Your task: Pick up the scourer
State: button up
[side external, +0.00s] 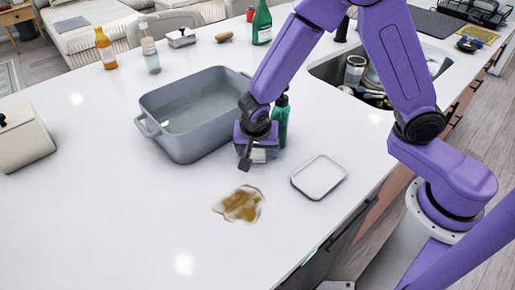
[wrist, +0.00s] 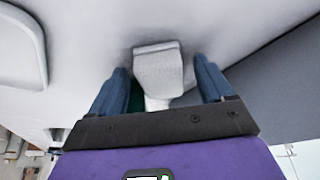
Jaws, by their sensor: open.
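My gripper (side external: 258,156) is low over the white counter, between the grey tub and the small white tray. In the wrist view my gripper (wrist: 161,65) is open, with a dark blue finger on each side of a pale grey-white block (wrist: 158,66). The block may be the scourer, but I cannot be sure. It shows between the fingertips with a gap on both sides. In the side view a whitish patch shows under my gripper, mostly hidden by it. A teal bottle (side external: 282,122) with a dark top stands just behind my gripper.
The grey tub (side external: 190,143) stands to the left. The white tray (side external: 319,178) lies to the right. A brown spill (side external: 240,205) is in front. The sink (side external: 335,68) holds dishes at the back right. The front left of the counter is clear.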

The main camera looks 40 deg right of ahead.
aim_at(259, 151)
jog(key=c, duration=1.1)
jog(key=shift+s+r, duration=0.35)
jog(key=shift+r, duration=0.05)
notch_tip(259, 151, up, 11)
jog(key=s, duration=1.9)
jog(key=shift+s+f, duration=0.15)
